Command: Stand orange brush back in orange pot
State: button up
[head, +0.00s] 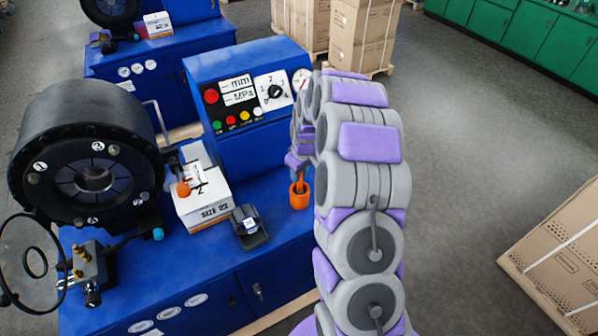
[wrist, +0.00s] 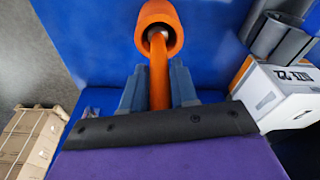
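The orange pot (head: 299,198) stands on the blue bench top near its right edge; in the wrist view its round mouth (wrist: 172,40) is at the top. The orange brush (wrist: 159,85) has its far end, with a grey metal part, inside the pot's mouth; whether it touches the bottom is hidden. In the head view a short piece of the brush (head: 300,180) shows above the pot. My gripper (wrist: 158,75) has its two grey fingers close on both sides of the brush handle and looks shut on it. In the head view my arm mostly hides the gripper.
A white-and-orange box (head: 207,212) and a dark tray-like holder (head: 249,228) are left of the pot. A black crimper head (head: 85,150) stands further left. The control panel (head: 250,95) rises behind. Cardboard boxes (head: 362,35) stand on the floor beyond.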

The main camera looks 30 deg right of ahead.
jog(key=o, duration=0.4)
jog(key=shift+r, duration=0.1)
jog(key=s+r, duration=0.1)
jog(key=r, duration=1)
jog(key=s+d+r, duration=0.1)
jog(key=r, duration=0.5)
jog(key=shift+s+p, duration=0.3)
jog(key=shift+p, duration=0.1)
jog(key=shift+a, duration=0.15)
jog(key=s+a+r+g+b, duration=0.2)
jog(key=s+a+b, duration=0.1)
jog(key=s+a, duration=1.15)
jog(key=s+f+m+b, duration=0.1)
jog(key=s, duration=0.6)
jog(key=s+a+f+m+g+b, duration=0.1)
jog(key=s, duration=0.7)
jog(key=s+a+f+m+b, duration=0.1)
jog(key=s+f, duration=0.1)
jog(key=s, duration=0.6)
jog(key=shift+a+f+g+h, duration=0.1)
jog(key=shift+a+g+h, duration=0.15)
jog(key=shift+g+h, duration=0.05)
